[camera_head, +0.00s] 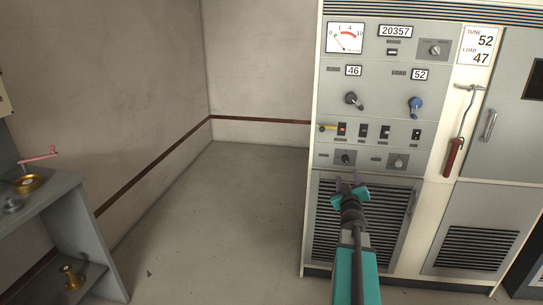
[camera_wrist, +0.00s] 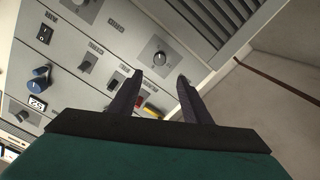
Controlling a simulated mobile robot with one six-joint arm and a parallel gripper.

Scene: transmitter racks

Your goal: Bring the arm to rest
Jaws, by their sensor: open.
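My gripper (camera_head: 348,181) is at the end of my teal arm, in front of the lower part of the transmitter rack (camera_head: 384,205). In the head view it appears just below the left small knob (camera_head: 345,159). In the wrist view my gripper's two dark fingers (camera_wrist: 155,90) are spread apart with nothing between them. A round knob (camera_wrist: 160,58) on the panel shows beyond the fingertips. I cannot tell the exact gap to the panel; no touch is visible.
The panel carries a meter (camera_head: 346,38), a black crank knob (camera_head: 353,101), a blue knob (camera_head: 415,106) and several switches. A red-handled hook (camera_head: 454,157) hangs at right. A grey shelf (camera_head: 62,215) with brass parts stands at left. The floor (camera_head: 210,220) between is clear.

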